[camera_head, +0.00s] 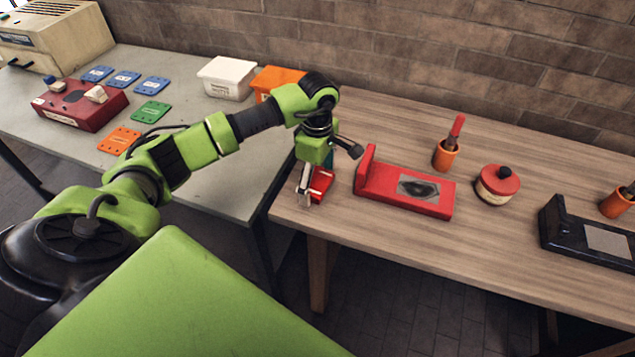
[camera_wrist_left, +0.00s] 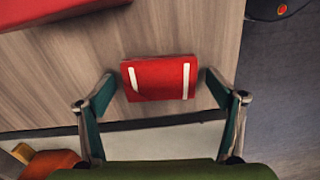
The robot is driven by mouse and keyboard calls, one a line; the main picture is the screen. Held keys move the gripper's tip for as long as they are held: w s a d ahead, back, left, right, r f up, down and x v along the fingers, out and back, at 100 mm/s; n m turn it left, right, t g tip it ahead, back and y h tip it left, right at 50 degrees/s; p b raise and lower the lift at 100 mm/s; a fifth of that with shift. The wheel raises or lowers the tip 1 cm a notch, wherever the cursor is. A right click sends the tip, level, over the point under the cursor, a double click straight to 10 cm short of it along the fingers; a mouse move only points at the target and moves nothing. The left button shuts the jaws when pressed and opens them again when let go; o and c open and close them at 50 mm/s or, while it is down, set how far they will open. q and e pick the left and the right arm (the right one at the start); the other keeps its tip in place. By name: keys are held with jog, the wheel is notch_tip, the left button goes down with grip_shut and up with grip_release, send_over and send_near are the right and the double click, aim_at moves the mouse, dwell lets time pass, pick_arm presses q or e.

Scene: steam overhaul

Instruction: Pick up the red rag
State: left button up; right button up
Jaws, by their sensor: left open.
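The red rag (camera_head: 321,184) lies near the left end of the wooden table. It is a small folded red piece, partly hidden by my left gripper (camera_head: 313,187) in the head view. In the left wrist view the red rag (camera_wrist_left: 161,79) shows two pale stripes and lies flat on the wood. My left gripper (camera_wrist_left: 160,86) is open, with one fingertip at each side of the rag and a small gap on both sides. I cannot tell the exact height of the fingertips above the table. My right gripper is not in view.
A red stand with a dark plate (camera_head: 405,190) is just right of the rag. An orange cup with a red-handled tool (camera_head: 446,156), a red-lidded pot (camera_head: 496,186) and a black stand (camera_head: 590,235) are farther right. Orange (camera_head: 275,78) and white (camera_head: 226,77) bins stand behind my arm.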

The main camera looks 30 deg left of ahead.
pick_arm(q)
jog(key=c, duration=1.2)
jog(key=shift+r, duration=0.1)
jog(key=shift+r+b, duration=0.35)
jog(key=shift+r, duration=0.15)
jog(key=s+r, duration=0.1)
jog(key=r, duration=0.1)
jog(key=s+d+r+b, duration=0.1)
jog(key=r, duration=0.1)
jog(key=s+d+r, duration=0.1)
jog(key=r, duration=0.1)
jog(key=shift+s+r+b, duration=0.25)
jog(key=shift+r+b, duration=0.05)
jog(key=shift+r, duration=0.1)
jog(key=s+d+r, duration=0.1)
jog(key=s, duration=0.2)
jog(key=s+d+r+b, duration=0.1)
jog(key=s+d+r, duration=0.1)
jog(key=s, duration=0.1)
jog(key=s+d+r, duration=0.1)
jog(key=s+r, duration=0.1)
jog(key=s, duration=0.1)
jog(key=shift+d, duration=0.35)
jog(key=shift+o, duration=0.7)
jog(key=shift+w, duration=0.1)
